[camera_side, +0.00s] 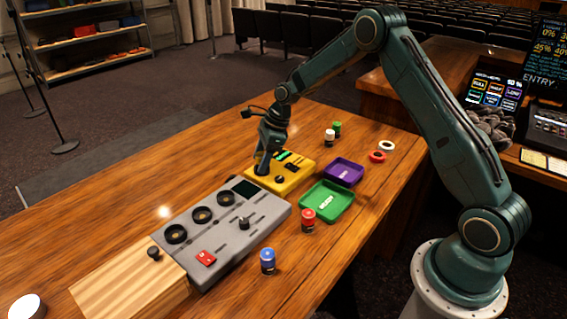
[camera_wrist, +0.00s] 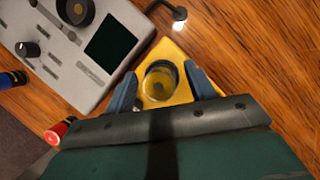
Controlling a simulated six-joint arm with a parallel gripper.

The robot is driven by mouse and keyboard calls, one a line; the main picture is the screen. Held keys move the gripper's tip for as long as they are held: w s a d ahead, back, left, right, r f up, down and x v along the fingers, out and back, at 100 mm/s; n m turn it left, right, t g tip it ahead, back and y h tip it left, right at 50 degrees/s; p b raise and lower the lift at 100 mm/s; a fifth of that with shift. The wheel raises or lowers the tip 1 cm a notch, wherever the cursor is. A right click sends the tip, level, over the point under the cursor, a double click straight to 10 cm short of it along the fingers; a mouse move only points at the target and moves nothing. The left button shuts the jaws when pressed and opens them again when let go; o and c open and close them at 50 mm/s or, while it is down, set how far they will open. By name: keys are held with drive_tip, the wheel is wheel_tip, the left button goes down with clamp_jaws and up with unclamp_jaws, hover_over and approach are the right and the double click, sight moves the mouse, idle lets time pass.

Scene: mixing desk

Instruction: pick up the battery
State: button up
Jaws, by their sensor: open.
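My gripper (camera_side: 264,165) is low over the near-left end of a yellow device (camera_side: 293,178) on the wooden desk. In the wrist view my gripper (camera_wrist: 160,84) has its two blue fingers apart. A round piece with a dark rim and a yellowish centre (camera_wrist: 160,82) shows between them, on or above the yellow device (camera_wrist: 174,52). I cannot tell whether the fingers touch it. I cannot tell for sure which thing is the battery; the fingers hide part of the yellow device in the side view.
A grey mixing console (camera_side: 218,258) lies left of the yellow device. A purple tray (camera_side: 362,172) and a green tray (camera_side: 346,208) lie right. A red can (camera_side: 308,221) and a blue can (camera_side: 267,262) stand nearer. White (camera_side: 329,137) and green (camera_side: 337,128) cylinders stand behind.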

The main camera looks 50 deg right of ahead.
sight(261, 153)
clamp_jaws()
idle(0.3)
drive_tip(key=shift+r, duration=0.15)
drive_tip(key=shift+r, duration=4.95)
